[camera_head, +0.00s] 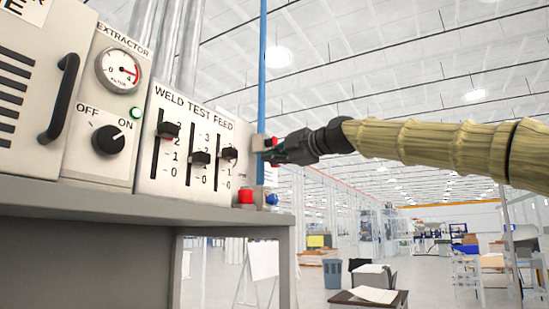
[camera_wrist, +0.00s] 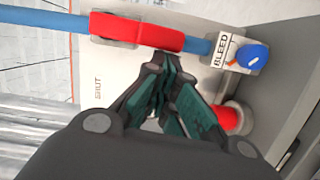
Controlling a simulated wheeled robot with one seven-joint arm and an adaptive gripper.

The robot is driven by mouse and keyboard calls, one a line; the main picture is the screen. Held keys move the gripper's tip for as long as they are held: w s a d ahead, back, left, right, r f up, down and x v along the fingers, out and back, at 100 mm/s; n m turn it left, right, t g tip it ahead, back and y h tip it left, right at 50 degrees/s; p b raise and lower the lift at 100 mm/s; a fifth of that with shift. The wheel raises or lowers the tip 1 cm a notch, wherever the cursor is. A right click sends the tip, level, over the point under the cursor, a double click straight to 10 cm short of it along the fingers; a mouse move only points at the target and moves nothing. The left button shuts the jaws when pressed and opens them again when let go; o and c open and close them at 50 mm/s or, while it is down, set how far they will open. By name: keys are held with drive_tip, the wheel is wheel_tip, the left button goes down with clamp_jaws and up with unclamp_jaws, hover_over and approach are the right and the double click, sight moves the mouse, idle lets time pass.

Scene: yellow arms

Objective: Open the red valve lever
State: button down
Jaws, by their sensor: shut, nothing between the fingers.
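The red valve lever (camera_wrist: 140,32) shows at the top of the wrist view, lying roughly in line with a blue pipe (camera_wrist: 45,18). A pale plate marked SHUT (camera_wrist: 98,90) is beside it. My gripper (camera_wrist: 165,68) is shut and empty, its fingertips close to the lever's edge; I cannot tell whether they touch it. In the head view my gripper (camera_head: 272,155) is at the pipe, right of the weld test feed panel. Only a small red piece of the lever (camera_head: 271,142) shows there, the rest hidden.
A blue BLEED knob (camera_wrist: 252,57) and a red button (camera_wrist: 228,118) are close to my gripper. In the head view the slider panel (camera_head: 215,115) and extractor box (camera_head: 100,170) stand on a grey bench (camera_head: 120,207).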

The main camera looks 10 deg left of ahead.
drive_tip(key=shift+s, duration=0.15)
drive_tip(key=s+d+b, duration=0.4)
drive_tip(key=s+d, duration=0.3)
drive_tip(key=s, duration=0.2)
drive_tip(key=shift+r, duration=0.15)
idle(0.3)
